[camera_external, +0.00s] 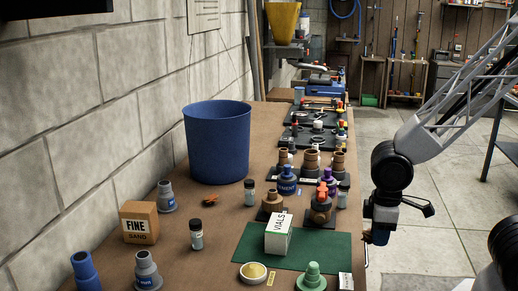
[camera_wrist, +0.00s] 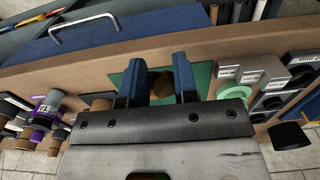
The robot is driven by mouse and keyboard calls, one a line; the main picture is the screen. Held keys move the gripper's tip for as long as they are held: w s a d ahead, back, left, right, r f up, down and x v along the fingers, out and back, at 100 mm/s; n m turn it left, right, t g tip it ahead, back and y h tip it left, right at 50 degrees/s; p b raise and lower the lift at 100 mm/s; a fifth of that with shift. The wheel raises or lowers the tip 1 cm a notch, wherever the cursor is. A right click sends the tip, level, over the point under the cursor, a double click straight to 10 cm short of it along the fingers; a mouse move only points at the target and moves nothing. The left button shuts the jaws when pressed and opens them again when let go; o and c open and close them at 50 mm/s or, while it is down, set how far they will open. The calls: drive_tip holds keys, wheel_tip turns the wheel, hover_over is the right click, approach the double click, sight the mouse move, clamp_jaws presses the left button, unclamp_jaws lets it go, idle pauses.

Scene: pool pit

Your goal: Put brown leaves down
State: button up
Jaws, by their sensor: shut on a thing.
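My gripper (camera_external: 377,237) hangs at the right edge of the table in the external view. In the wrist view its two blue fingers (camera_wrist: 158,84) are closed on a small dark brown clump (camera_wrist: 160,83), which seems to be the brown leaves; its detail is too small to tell. The held clump is hidden in the external view. A small orange-brown leaf-like thing (camera_external: 209,199) lies on the table in front of a blue bucket (camera_external: 217,142).
A green mat (camera_external: 323,250) lies near the front, with a white vials box (camera_external: 279,234) on it. Bottles and pipe fittings stand around it. A fine sand box (camera_external: 139,222) is at left. Bare wooden tabletop (camera_external: 225,240) shows left of the mat.

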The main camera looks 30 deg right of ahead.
hover_over(314, 249)
drive_tip(key=shift+f, duration=0.75)
drive_tip(key=shift+f, duration=0.1)
idle(0.3)
drive_tip(key=shift+f, duration=1.65)
drive_tip(key=shift+f, duration=0.1)
drive_tip(key=o, duration=0.9)
drive_tip(key=shift+r, duration=6.15)
